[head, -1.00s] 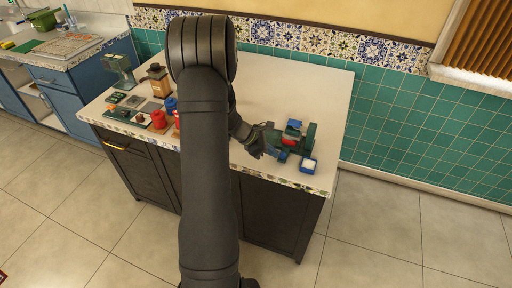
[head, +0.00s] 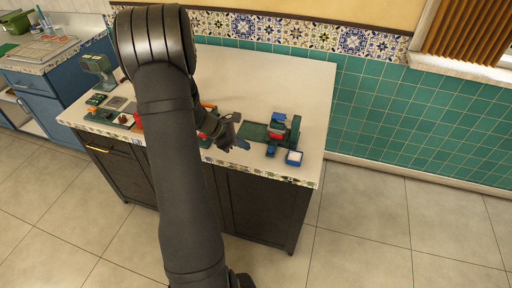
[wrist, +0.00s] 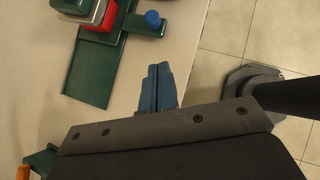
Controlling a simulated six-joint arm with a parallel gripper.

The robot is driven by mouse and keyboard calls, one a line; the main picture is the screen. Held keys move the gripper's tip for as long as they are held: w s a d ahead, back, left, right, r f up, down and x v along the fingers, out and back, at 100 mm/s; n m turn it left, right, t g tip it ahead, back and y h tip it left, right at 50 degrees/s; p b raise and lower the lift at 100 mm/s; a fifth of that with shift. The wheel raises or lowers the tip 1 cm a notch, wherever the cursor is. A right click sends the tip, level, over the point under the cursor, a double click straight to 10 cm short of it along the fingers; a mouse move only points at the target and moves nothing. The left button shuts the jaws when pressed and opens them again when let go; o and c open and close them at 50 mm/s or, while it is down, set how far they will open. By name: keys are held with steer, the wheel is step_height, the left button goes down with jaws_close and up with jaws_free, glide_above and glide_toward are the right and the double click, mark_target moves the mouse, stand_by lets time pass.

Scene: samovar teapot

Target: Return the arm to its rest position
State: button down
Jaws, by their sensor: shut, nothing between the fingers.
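My gripper (head: 243,145) is over the front part of the white countertop, just left of a green stand (head: 256,131) with red and blue parts. In the wrist view my gripper's blue fingers (wrist: 158,88) are together with nothing between them. Pale countertop shows around their tips. The green stand, with a red block (wrist: 97,12) on it, lies beyond the fingers at the upper left there, apart from them. My arm crosses the head view and hides part of the counter's left half.
A small blue box with a white inside (head: 294,158) stands near the counter's front right corner. A grey-green device (head: 97,67) and small items stand at the left. Red and orange things are partly hidden behind my arm. The back right of the countertop (head: 285,80) is clear.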

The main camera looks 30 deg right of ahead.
mark_target(268, 151)
steer(key=v, duration=0.6)
steer(key=shift+w+a+r, duration=0.2)
steer(key=shift+a+r, duration=0.05)
steer(key=shift+a, duration=0.05)
steer(key=shift+f, duration=0.1)
steer(key=x, duration=0.9)
steer(key=shift+s+d+f, duration=0.1)
steer(key=shift+s+d, duration=0.05)
steer(key=shift+s, duration=0.05)
steer(key=d, duration=0.2)
steer(key=s+d, duration=0.1)
steer(key=shift+d+f, duration=0.15)
steer(key=shift+f, duration=0.1)
steer(key=shift+s+d, duration=0.25)
steer(key=shift+d, duration=0.25)
steer(key=shift+a, duration=0.1)
